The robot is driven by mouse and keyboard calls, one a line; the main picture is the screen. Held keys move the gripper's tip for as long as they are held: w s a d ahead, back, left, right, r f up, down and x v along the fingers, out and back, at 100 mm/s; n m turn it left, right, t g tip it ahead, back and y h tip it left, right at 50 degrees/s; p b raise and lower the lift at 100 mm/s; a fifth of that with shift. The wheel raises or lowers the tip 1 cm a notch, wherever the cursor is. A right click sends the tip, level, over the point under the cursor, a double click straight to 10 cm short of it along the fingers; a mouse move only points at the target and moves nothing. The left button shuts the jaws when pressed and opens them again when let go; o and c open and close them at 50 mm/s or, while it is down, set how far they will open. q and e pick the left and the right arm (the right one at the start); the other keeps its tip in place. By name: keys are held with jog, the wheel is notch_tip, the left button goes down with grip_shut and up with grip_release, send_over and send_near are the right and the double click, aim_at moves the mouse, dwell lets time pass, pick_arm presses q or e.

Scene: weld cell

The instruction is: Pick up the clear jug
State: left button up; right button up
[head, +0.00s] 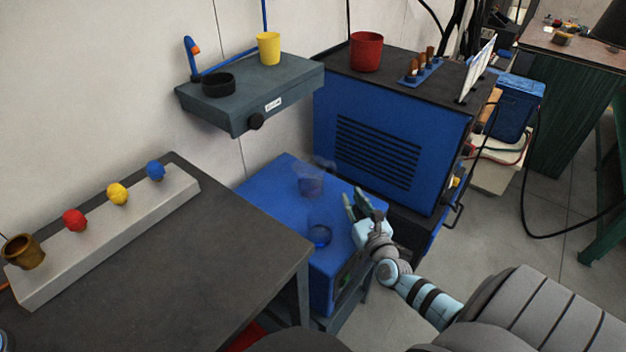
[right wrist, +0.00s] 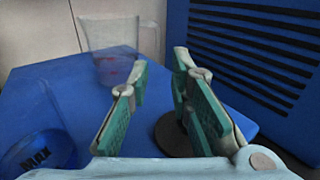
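The clear jug (head: 311,184) stands upright on the blue box-like surface (head: 262,192), towards its back. It also shows in the right wrist view (right wrist: 113,52), past the left finger, with its handle towards the right. A second clear vessel (head: 319,236) stands nearer the front; in the right wrist view it (right wrist: 36,135) carries a dark "MAX" mark. My right gripper (head: 357,202) is open and empty, to the right of the jug and apart from it. In the right wrist view its green-padded fingers (right wrist: 160,80) stand apart. My left gripper is not in view.
A blue louvred cabinet (head: 375,150) stands close behind and right of my right gripper. A grey wall shelf (head: 262,88) hangs above the jug's left. A dark table (head: 190,262) lies left. A dark disc (right wrist: 172,135) shows beyond the right gripper's fingers.

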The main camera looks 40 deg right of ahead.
aim_at(334, 178)
jog(key=b+x, duration=0.2)
jog(key=x, duration=0.5)
jog(key=shift+w+f+b, duration=0.2)
jog(key=shift+w+b, duration=0.1)
jog(key=shift+w+d, duration=0.15)
jog(key=shift+w, duration=0.2)
jog(key=b+x, duration=0.3)
jog(key=x, duration=0.2)
jog(key=shift+f+b, duration=0.25)
jog(key=shift+b, duration=0.15)
jog(key=shift+w+r, duration=0.15)
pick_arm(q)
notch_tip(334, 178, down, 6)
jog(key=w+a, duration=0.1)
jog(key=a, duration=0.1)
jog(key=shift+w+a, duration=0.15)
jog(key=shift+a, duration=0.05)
pick_arm(e)
grip_shut()
jog(key=shift+r, duration=0.1)
